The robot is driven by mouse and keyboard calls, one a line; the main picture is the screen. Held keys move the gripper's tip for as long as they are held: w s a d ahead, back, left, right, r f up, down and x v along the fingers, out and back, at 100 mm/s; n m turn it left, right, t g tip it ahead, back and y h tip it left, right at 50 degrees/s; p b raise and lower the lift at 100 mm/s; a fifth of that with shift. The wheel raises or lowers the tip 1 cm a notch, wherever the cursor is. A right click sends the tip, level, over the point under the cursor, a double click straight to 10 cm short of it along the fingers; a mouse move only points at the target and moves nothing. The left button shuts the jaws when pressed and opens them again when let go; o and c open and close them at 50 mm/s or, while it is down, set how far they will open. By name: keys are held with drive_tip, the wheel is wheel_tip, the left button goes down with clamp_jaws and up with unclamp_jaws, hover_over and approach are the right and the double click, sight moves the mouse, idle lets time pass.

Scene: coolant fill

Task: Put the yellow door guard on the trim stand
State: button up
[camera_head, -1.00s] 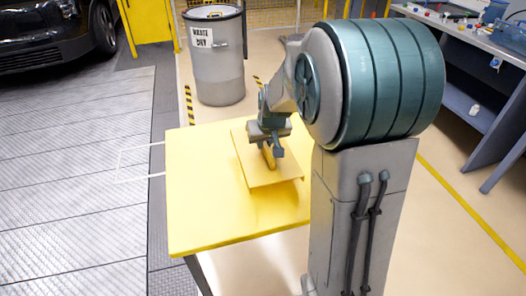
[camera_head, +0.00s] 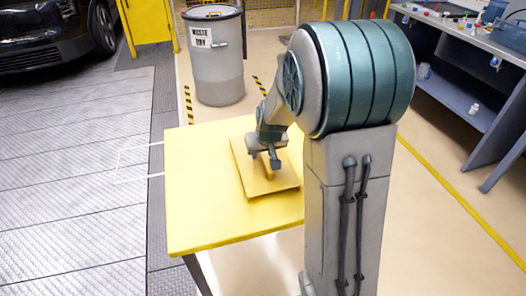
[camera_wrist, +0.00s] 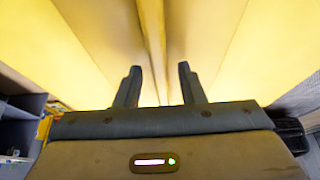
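The yellow door guard, a flat square panel (camera_head: 250,187) with an upright rib in its middle, lies over the top of the yellow table (camera_head: 195,215), which I take for the trim stand. It appears to rest flat there; its underside is hidden. My gripper (camera_head: 270,162) is directly above the panel, pointing down at the rib. In the wrist view my gripper's two fingers (camera_wrist: 160,85) stand apart, with the rib (camera_wrist: 152,35) running between them and a gap on each side. The fingers appear open.
A grey waste bin (camera_head: 217,65) stands behind the table. A workbench (camera_head: 460,75) with small items is at the right, and a dark car (camera_head: 45,35) and yellow cabinet (camera_head: 147,30) are at the back left. The table's front and left are clear.

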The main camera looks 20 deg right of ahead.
drive_tip(key=shift+s+r, duration=0.1)
drive_tip(key=shift+r, duration=0.4)
drive_tip(key=p+v, duration=0.2)
drive_tip(key=v, duration=0.9)
drive_tip(key=s+a+g, duration=0.1)
drive_tip(key=s, duration=0.9)
drive_tip(key=s+a+g, duration=0.1)
drive_tip(key=s+a, duration=0.1)
drive_tip(key=s, duration=0.8)
drive_tip(key=shift+a+f+g, duration=0.3)
drive_tip(key=shift+f+g, duration=0.1)
drive_tip(key=shift+f, duration=0.05)
drive_tip(key=shift+a, duration=0.1)
